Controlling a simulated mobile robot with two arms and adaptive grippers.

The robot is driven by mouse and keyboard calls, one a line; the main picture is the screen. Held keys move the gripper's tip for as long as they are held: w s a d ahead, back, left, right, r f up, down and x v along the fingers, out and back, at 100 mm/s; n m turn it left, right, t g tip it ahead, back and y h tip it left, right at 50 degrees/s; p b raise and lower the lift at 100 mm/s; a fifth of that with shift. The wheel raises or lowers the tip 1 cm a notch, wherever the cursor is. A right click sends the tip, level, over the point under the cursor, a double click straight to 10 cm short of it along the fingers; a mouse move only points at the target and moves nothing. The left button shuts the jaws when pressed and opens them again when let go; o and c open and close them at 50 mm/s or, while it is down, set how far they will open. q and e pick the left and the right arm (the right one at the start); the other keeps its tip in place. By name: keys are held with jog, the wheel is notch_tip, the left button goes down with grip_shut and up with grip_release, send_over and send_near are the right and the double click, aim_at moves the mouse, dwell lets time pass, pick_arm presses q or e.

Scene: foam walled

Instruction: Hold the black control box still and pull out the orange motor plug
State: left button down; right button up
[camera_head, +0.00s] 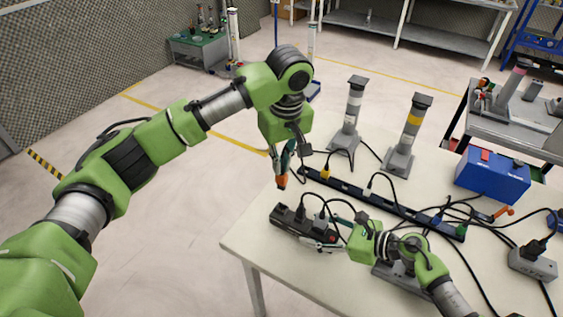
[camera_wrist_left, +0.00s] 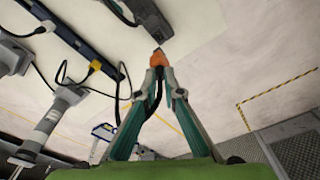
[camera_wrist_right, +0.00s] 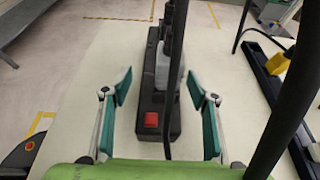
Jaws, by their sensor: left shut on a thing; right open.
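The black control box (camera_head: 290,221) lies near the table's left edge, with dark and grey plugs standing in it. The right wrist view shows it (camera_wrist_right: 153,101) with a red switch at its near end. My right gripper (camera_head: 337,234) is open; its fingers (camera_wrist_right: 160,98) stand either side of the box, with gaps showing. My left gripper (camera_head: 284,163) is shut on the orange motor plug (camera_head: 281,181). The left wrist view shows the plug (camera_wrist_left: 158,58) between the fingertips, with its black cord trailing. The plug appears apart from the box, above its far end.
A long black socket strip (camera_head: 385,204) with several plugs lies behind the box. Black cables cross the table's right side near a blue case (camera_head: 492,176) and a grey socket block (camera_head: 533,263). Two grey posts (camera_head: 408,135) stand at the back. The front-left tabletop (camera_head: 265,250) is clear.

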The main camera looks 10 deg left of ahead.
jog(key=v, duration=1.1)
jog(key=shift+f, duration=0.1)
jog(key=shift+s+d+r, duration=0.15)
jog(key=shift+d+r, duration=0.1)
jog(key=shift+d, duration=0.2)
